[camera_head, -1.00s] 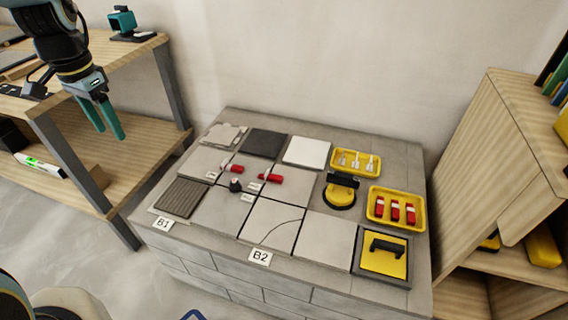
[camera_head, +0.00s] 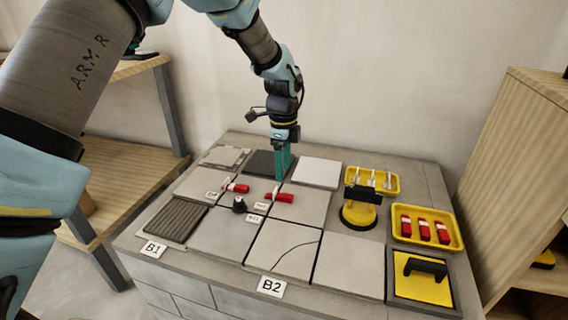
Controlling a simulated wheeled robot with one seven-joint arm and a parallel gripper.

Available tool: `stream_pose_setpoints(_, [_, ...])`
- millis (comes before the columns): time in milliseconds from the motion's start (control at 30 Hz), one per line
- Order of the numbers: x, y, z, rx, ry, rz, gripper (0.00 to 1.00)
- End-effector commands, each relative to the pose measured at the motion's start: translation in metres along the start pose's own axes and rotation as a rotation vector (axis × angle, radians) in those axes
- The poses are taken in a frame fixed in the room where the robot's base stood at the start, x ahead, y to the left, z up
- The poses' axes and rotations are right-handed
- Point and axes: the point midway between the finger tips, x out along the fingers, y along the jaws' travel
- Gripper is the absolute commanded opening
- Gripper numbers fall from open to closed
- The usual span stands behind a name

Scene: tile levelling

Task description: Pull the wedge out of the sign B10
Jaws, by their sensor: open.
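Two red wedges lie at the joints between the grey tiles: a left one (camera_head: 238,187) and a right one (camera_head: 281,195), each with a white piece at its left end. Small white signs stand by them: one by the left wedge (camera_head: 212,195), one by the right wedge (camera_head: 262,206), and one lower down (camera_head: 252,219). Their print is too small to read, so I cannot tell which is B10. My gripper (camera_head: 283,176) is open and empty, pointing down at the dark tile, behind the right wedge and apart from both wedges.
A small black knob (camera_head: 239,204) stands on the tiles near the wedges. A wooden shelf (camera_head: 505,150) stands at right.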

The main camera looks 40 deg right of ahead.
Motion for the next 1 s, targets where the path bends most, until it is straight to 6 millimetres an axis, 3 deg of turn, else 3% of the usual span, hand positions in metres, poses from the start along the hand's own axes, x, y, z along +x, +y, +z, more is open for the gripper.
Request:
stream_pose_setpoints(200, [0.043,0.001,0.000,0.000,-0.001,0.004,0.62])
stream_pose_setpoints(500, [0.081,0.001,0.001,-0.003,-0.001,0.003,0.62])
stream_pose_setpoints(900, [0.088,0.001,0.001,-0.003,0.000,0.001,0.62])
stream_pose_setpoints(1000, [0.088,0.001,0.001,-0.003,0.000,0.001,0.54])
